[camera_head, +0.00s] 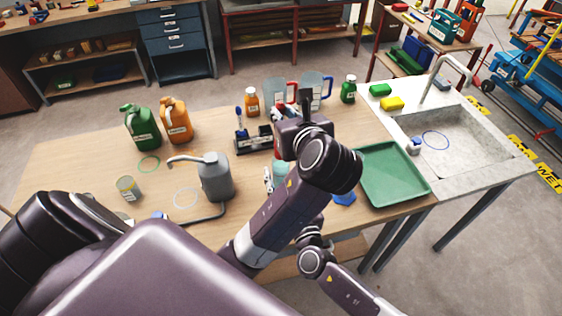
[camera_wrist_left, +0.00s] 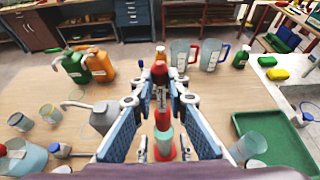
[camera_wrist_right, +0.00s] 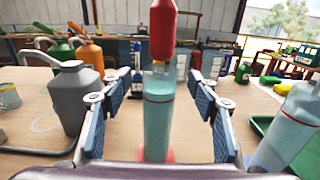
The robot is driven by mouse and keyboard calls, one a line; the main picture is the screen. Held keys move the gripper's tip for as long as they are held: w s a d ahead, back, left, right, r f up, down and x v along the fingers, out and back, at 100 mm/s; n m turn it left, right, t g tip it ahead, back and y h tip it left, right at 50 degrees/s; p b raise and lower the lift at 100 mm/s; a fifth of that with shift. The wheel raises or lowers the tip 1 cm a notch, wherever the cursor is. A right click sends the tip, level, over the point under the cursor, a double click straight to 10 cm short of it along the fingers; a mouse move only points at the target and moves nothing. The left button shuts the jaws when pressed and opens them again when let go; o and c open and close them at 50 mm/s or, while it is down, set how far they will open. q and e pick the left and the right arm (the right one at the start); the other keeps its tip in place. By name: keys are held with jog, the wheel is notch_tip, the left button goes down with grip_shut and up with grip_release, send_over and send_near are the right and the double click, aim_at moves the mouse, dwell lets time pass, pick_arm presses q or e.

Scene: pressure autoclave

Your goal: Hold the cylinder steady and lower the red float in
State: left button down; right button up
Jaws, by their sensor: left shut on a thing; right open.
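The clear cylinder (camera_wrist_right: 158,120) stands upright on a red base, with teal liquid inside; it also shows in the left wrist view (camera_wrist_left: 165,142). My right gripper (camera_wrist_right: 158,105) is open, with one finger on each side of the cylinder and gaps visible. The red float (camera_wrist_right: 162,30) hangs upright above the cylinder, its lower tip close to the mouth; I cannot tell if it has entered. My left gripper (camera_wrist_left: 160,100) is shut on the float (camera_wrist_left: 162,120) from above. In the head view, my left arm hides much of the cylinder and right gripper.
A grey pump can (camera_head: 215,176) stands left of the cylinder. Green (camera_head: 142,127) and orange (camera_head: 176,120) jugs and measuring jugs (camera_head: 313,92) stand behind. A green tray (camera_head: 393,174) lies right, before the sink (camera_head: 460,140). A beaker of teal liquid (camera_wrist_right: 292,125) stands close on the right.

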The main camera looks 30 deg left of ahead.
jog(key=shift+x, duration=2.15)
jog(key=shift+c, duration=0.3)
grip_shut()
